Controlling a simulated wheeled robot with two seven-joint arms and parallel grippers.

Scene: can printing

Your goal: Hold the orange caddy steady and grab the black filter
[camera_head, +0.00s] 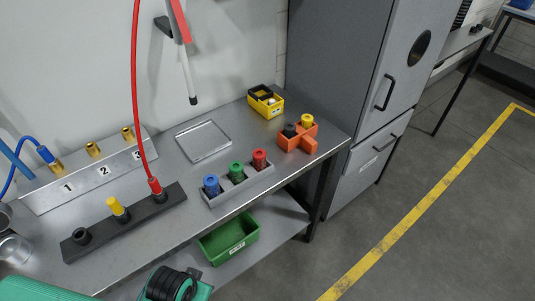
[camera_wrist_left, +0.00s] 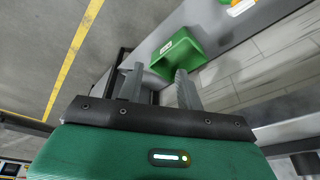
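The orange caddy (camera_head: 309,146) sits near the right end of the metal table in the head view. The black filter (camera_head: 289,131) stands in its left part, and a yellow piece (camera_head: 307,119) stands behind it to the right. My left gripper shows in the left wrist view (camera_wrist_left: 159,82), with its two grey fingers apart and nothing between them. In the head view green and black parts of my arm show at the bottom left, but no fingertips. My right gripper is in neither view.
A grey holder (camera_head: 240,185) with blue, green and red pieces stands left of the caddy. A yellow bin (camera_head: 272,111) stands behind it. A clear tray (camera_head: 203,140) lies mid-table. A green bin (camera_head: 228,238) is on the lower shelf. A red hose (camera_head: 134,80) hangs at left.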

